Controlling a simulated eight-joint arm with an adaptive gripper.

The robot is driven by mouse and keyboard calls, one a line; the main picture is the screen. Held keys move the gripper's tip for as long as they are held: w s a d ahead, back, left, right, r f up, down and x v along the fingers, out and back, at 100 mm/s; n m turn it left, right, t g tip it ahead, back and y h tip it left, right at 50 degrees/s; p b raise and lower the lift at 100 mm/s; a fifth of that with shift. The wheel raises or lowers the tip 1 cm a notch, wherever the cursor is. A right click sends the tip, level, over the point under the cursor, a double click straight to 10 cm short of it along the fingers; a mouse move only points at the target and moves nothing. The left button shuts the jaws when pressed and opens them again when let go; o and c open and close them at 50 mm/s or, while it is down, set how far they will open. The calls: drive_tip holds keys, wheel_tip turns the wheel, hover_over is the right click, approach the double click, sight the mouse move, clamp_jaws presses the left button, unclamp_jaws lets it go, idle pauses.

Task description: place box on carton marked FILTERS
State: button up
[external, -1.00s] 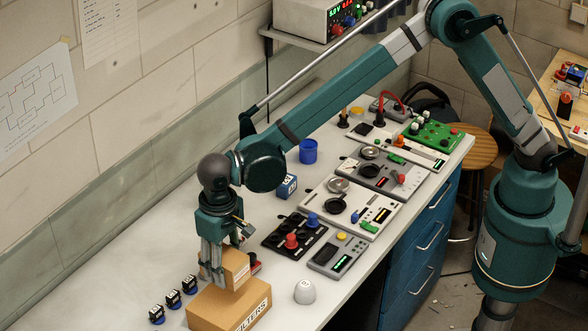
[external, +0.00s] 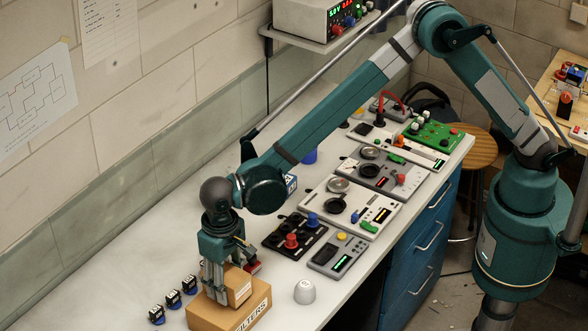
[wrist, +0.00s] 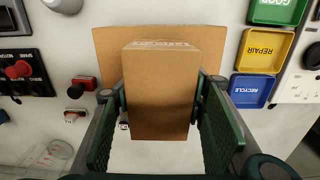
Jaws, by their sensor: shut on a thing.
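The small brown cardboard box (external: 238,284) is between the fingers of my gripper (external: 218,288). The wider carton marked FILTERS (external: 232,318) lies on the bench directly below it. In the external view the box's underside appears at or very near the carton's top; I cannot tell whether they touch. In the wrist view the box (wrist: 158,92) fills the middle, with my gripper's green fingers (wrist: 160,100) shut on its two sides. The carton (wrist: 212,45) shows behind the box there. My gripper points down, and the box looks upright.
Several small dark blocks (external: 173,299) stand left of the carton. A white dome (external: 305,291) stands to its right. A black panel with knobs (external: 293,237) lies behind. Green, yellow and blue trays (wrist: 262,50) show in the wrist view. The bench's back left is clear.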

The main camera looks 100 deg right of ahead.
sight(226, 272)
drive_tip(key=shift+f, duration=0.7)
drive_tip(key=shift+f, duration=0.15)
drive_tip(key=o, duration=1)
wheel_tip(226, 272, up, 12)
drive_tip(key=shift+r, duration=0.15)
idle(0.4)
drive_tip(key=shift+s+r, duration=0.1)
